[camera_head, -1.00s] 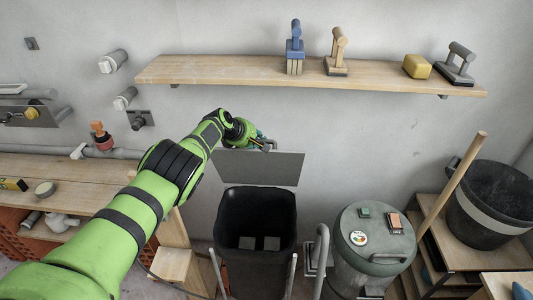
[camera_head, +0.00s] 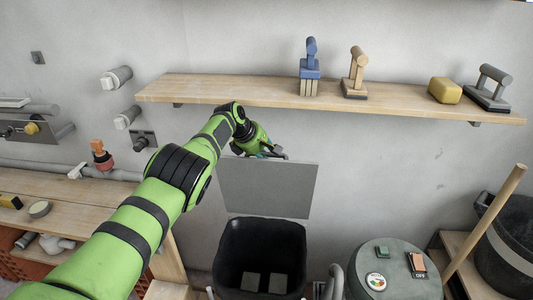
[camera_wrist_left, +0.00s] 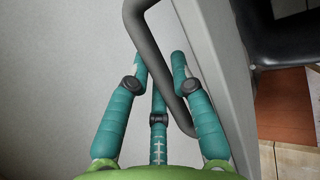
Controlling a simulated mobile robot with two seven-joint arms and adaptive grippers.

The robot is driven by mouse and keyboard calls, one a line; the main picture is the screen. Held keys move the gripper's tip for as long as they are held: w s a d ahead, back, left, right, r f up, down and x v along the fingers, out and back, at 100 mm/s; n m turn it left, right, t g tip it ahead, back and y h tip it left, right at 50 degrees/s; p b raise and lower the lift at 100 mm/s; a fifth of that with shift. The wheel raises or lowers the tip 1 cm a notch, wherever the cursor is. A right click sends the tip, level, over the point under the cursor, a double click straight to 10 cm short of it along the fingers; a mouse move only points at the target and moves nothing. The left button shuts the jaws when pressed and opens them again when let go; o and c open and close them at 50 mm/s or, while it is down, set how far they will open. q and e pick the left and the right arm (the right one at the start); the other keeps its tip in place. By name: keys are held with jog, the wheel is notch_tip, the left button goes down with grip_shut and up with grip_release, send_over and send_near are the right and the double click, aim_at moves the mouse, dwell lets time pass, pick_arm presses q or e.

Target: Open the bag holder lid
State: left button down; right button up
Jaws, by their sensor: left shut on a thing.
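The bag holder lid (camera_head: 268,190) is a flat grey panel. It stands up at the back of the black open bag holder (camera_head: 262,235), in front of the wall. My left gripper (camera_head: 268,153) is at the lid's top edge and partly hides it. In the left wrist view, the teal fingers of the gripper (camera_wrist_left: 160,58) are closed around the dark grey bar handle (camera_wrist_left: 150,42). The lid's pale grey side (camera_wrist_left: 215,70) runs along the right of the fingers. My right gripper is not in view.
A wooden shelf (camera_head: 220,91) with brushes and a yellow block (camera_head: 445,90) hangs above the gripper. A grey-green drum (camera_head: 395,268) stands right of the bag holder. A wooden bench (camera_head: 75,212) is at the left.

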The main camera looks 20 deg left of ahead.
pick_arm(q)
jog(key=shift+w+r, duration=0.3)
jog(key=shift+r, duration=0.05)
jog(key=c, duration=1.4)
grip_release()
jog(key=shift+w, duration=0.1)
jog(key=shift+o, duration=0.2)
jog(key=shift+a+f, duration=0.1)
jog(key=shift+f, duration=0.3)
jog(key=shift+f, duration=0.1)
jog(key=shift+w+f, duration=0.1)
